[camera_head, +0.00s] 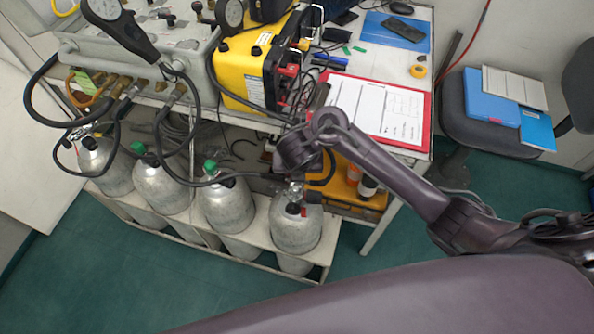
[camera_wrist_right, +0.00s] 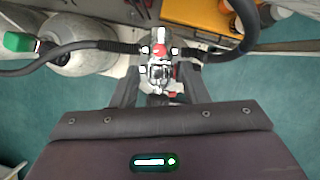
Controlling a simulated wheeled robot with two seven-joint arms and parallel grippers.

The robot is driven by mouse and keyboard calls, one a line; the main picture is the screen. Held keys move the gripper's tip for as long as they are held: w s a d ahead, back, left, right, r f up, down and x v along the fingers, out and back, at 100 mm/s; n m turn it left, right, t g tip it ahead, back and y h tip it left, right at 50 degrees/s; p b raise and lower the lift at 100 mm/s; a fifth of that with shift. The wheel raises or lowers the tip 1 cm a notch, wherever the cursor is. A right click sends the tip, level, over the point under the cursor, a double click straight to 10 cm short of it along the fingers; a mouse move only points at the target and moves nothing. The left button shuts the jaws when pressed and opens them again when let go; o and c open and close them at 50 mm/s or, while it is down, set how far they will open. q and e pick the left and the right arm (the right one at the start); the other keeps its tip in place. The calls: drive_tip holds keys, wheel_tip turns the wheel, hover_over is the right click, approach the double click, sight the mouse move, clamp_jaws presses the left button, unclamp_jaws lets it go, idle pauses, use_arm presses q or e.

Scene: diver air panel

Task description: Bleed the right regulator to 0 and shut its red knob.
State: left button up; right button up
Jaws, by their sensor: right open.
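The right regulator (camera_head: 292,192) sits on the valve of the rightmost silver cylinder (camera_head: 295,229), partly hidden under my right arm in the head view. In the right wrist view the metal regulator (camera_wrist_right: 158,70) stands between the fingers of my open right gripper (camera_wrist_right: 159,76). A red part (camera_wrist_right: 159,50) shows on top of it, and another red bit shows lower between the fingers. I cannot tell which is the red knob. Black hoses leave the regulator on both sides. Finger contact is unclear. My left gripper is in neither view.
Several more silver cylinders stand in the rack to the left, some with green caps (camera_head: 210,166). A yellow case (camera_head: 241,72) and a red clipboard (camera_head: 376,107) lie on the bench above. A gauge (camera_head: 103,10) hangs over the panel. Teal floor is clear in front.

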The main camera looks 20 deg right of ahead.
drive_tip(key=b+x, duration=0.2)
drive_tip(key=x, duration=0.4)
drive_tip(key=shift+s+b, duration=0.1)
drive_tip(key=shift+b, duration=0.25)
drive_tip(key=shift+w+f, duration=0.25)
drive_tip(key=shift+f, duration=0.25)
clamp_jaws()
